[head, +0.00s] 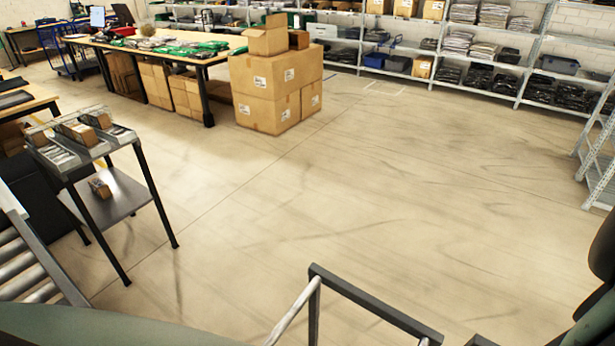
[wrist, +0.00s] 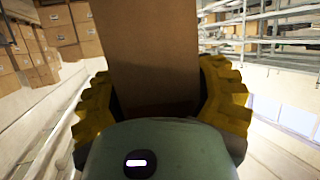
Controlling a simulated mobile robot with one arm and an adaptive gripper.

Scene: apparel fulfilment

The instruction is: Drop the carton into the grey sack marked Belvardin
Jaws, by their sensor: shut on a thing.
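In the wrist view, a plain brown carton (wrist: 152,45) stands between the yellow ribbed fingers of my gripper (wrist: 160,92). The fingers press on its left and right sides, and its lower end is hidden behind the green gripper body. The carton seems clear of any surface. No grey sack and no Belvardin marking can be made out in either view. My gripper and the held carton do not show in the head view.
A dark metal frame (head: 372,303) stands at the bottom of the head view. A small sorting cart (head: 125,197) and a roller conveyor (head: 18,262) are at the left. Stacked cartons (head: 272,103) stand by a packing table (head: 190,56). Shelving lines the back. The middle floor is clear.

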